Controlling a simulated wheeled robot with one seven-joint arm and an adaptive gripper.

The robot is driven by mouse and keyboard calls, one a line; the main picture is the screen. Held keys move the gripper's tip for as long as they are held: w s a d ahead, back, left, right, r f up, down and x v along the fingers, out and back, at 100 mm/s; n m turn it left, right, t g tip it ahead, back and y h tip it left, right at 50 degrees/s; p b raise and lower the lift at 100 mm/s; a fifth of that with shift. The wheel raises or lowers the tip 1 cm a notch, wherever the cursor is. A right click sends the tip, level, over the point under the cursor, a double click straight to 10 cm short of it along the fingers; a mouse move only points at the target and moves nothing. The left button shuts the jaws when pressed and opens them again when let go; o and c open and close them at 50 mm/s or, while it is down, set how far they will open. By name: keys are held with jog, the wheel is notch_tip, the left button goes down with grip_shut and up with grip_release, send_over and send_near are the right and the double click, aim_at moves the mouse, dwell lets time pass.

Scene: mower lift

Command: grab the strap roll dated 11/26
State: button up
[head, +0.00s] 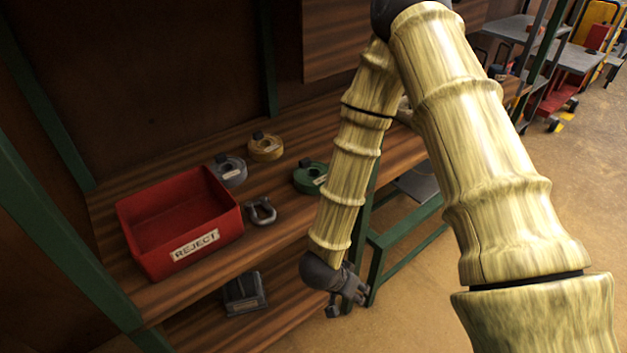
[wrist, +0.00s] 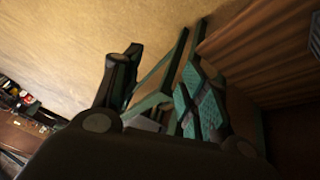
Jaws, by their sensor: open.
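Three strap rolls lie on the wooden bench: a grey roll (head: 230,172) beside the red bin, a yellow roll (head: 265,147) farther back, and a green roll (head: 308,178) partly hidden by my arm. Each has a pale label, but the dates are too small to read. My gripper (head: 347,297) is open and empty, below bench-top height in front of the bench, apart from all the rolls. In the wrist view, my gripper (wrist: 160,85) shows against the floor and the bench frame; no roll is clearly seen there.
An empty red bin (head: 190,251) marked REJECT stands left on the bench top (head: 160,292). A grey metal shackle (head: 261,212) lies to its right. A dark object (head: 245,293) sits on the lower shelf. Green posts (head: 62,135) frame the bench. Open floor (head: 420,300) lies right.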

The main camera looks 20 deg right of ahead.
jog(key=w+a+r+m+g+y+b, duration=0.1)
jog(key=a+r+m+g+b, duration=0.25)
jog(key=r, duration=0.55)
jog(key=w+a+r+m+g+y+p, duration=0.1)
jog(key=a+r+m+g, duration=0.1)
jog(key=a+r+m, duration=0.45)
jog(key=w+r+n, duration=0.1)
jog(key=w+r, duration=0.2)
jog(key=w, duration=0.2)
jog(key=w+d+r+n+t+y, duration=0.1)
jog(key=w+r, duration=0.2)
jog(key=w, duration=0.3)
jog(key=w+r+n+t+y+b, duration=0.1)
jog(key=w+r+n, duration=0.1)
jog(key=w, duration=0.3)
jog(key=shift+w+d+r, duration=0.15)
jog(key=shift+w+r, duration=0.05)
jog(key=shift+r, duration=0.2)
notch_tip(320, 180, up, 8)
jog(key=f+n+t+y, duration=0.1)
jog(key=n+t, duration=0.1)
send_over(305, 159)
jog(key=shift+s+f+b, duration=0.1)
jog(key=shift+f+b, duration=0.4)
jog(key=shift+f, duration=4.5)
